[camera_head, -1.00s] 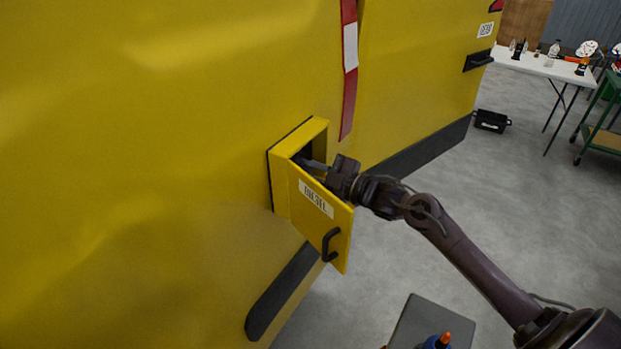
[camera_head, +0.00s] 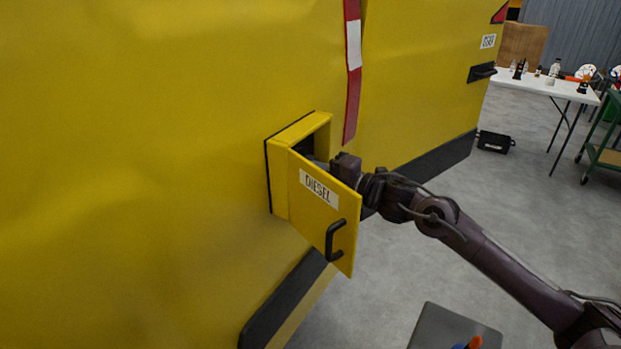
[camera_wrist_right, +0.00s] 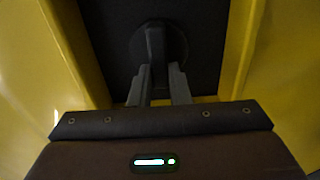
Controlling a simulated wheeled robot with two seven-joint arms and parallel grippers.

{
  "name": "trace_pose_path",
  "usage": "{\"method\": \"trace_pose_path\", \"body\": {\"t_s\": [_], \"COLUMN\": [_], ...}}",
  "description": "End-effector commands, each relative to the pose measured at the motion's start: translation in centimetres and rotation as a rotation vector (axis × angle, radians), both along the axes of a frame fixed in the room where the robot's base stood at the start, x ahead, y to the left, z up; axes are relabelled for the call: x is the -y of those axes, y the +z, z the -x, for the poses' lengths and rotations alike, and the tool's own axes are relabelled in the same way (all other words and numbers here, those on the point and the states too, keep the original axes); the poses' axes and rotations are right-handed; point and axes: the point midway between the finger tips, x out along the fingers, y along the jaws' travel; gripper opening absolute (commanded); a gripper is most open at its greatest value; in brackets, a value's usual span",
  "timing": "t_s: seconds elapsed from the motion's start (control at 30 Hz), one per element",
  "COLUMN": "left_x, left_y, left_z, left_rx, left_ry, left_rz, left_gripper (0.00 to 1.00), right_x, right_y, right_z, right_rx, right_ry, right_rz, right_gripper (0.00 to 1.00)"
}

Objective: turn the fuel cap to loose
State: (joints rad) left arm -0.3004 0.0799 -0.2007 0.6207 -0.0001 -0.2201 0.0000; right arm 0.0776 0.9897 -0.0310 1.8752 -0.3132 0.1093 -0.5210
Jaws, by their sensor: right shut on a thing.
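The fuel cap (camera_wrist_right: 176,44) is a dark round cap with a raised grip bar, set in a dark recess in the right wrist view. My right gripper (camera_wrist_right: 158,76) is shut on the bar of the cap, one finger on each side. In the head view my right gripper (camera_head: 322,162) reaches into the yellow filler box, and the cap is hidden there. The yellow door (camera_head: 318,220), labelled DIESEL, with a black handle, stands open in front of the box. My left gripper is not in view.
The filler box (camera_head: 300,132) sticks out from the large yellow vehicle side (camera_head: 130,150). Yellow walls flank my gripper closely in the wrist view. A grey box (camera_head: 455,325) stands at the bottom. A white table (camera_head: 545,85) and a black crate (camera_head: 495,142) are at the back right.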

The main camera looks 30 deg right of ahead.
Motion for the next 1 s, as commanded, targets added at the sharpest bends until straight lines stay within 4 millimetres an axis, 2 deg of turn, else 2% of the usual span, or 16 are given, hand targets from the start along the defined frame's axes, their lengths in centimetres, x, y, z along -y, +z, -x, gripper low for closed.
{"method": "trace_pose_path", "body": {"t_s": [0.57,0.6,0.73,1.0], "left_x": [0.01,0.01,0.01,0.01], "left_y": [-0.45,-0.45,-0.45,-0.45], "left_z": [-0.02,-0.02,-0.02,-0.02], "left_rx": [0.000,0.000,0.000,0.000], "left_ry": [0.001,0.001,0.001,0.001], "left_rz": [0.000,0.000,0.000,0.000], "left_gripper": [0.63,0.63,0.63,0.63], "right_x": [-0.07,-0.07,-0.05,-0.01], "right_y": [-0.29,-0.30,-0.24,-0.14], "right_z": [0.04,0.04,0.03,0.02], "right_rx": [0.010,0.010,0.011,0.013], "right_ry": [0.002,0.002,0.002,0.001], "right_rz": [0.029,0.029,0.027,0.026], "right_gripper": [0.00,0.20,0.37,0.38]}}
